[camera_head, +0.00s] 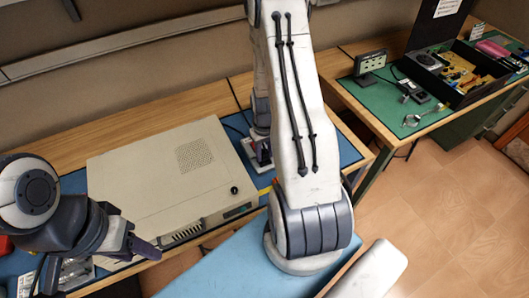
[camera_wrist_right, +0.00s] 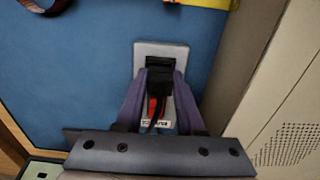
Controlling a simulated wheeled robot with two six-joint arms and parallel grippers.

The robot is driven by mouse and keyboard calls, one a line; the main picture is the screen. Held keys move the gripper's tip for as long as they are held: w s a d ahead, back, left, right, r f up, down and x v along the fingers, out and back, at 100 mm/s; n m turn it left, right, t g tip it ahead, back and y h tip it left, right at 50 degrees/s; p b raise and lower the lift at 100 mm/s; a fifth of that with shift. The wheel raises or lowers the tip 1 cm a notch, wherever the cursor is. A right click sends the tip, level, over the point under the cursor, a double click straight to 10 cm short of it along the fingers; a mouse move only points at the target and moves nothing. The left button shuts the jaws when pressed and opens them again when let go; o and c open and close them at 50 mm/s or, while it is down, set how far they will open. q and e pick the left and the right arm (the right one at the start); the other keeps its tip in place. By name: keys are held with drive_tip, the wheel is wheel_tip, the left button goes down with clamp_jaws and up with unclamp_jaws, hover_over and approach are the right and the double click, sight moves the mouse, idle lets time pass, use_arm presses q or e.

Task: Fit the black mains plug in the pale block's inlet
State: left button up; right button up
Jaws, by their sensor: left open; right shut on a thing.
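The pale block (camera_wrist_right: 178,52) lies on the blue mat in the right wrist view, with a dark inlet area near its upper middle and a red part lower down. The black mains plug (camera_wrist_right: 159,78) is between the purple fingers of my right gripper (camera_wrist_right: 163,82), which is shut on it. The plug is over the block at the dark area; I cannot tell whether it is seated, as plug and inlet merge in black. In the head view the block (camera_head: 262,166) is partly hidden by my right arm. My left gripper (camera_head: 143,250) is open at the lower left, away from the block.
A large beige instrument case (camera_head: 130,170) stands left of the block, close beside my right gripper. The blue mat (camera_wrist_right: 75,60) has free room left of the block. A yellow item (camera_wrist_right: 205,3) lies beyond it. A second bench with a green mat (camera_head: 368,97) stands at right.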

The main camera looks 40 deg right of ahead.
drive_tip(key=shift+f+b, duration=0.35)
drive_tip(key=shift+f, duration=0.2)
idle(0.4)
drive_tip(key=o, duration=1.1)
drive_tip(key=shift+c, duration=0.2)
drive_tip(key=shift+s, duration=0.1)
drive_tip(key=shift+a+r, duration=0.1)
drive_tip(key=shift+r+p, duration=0.6)
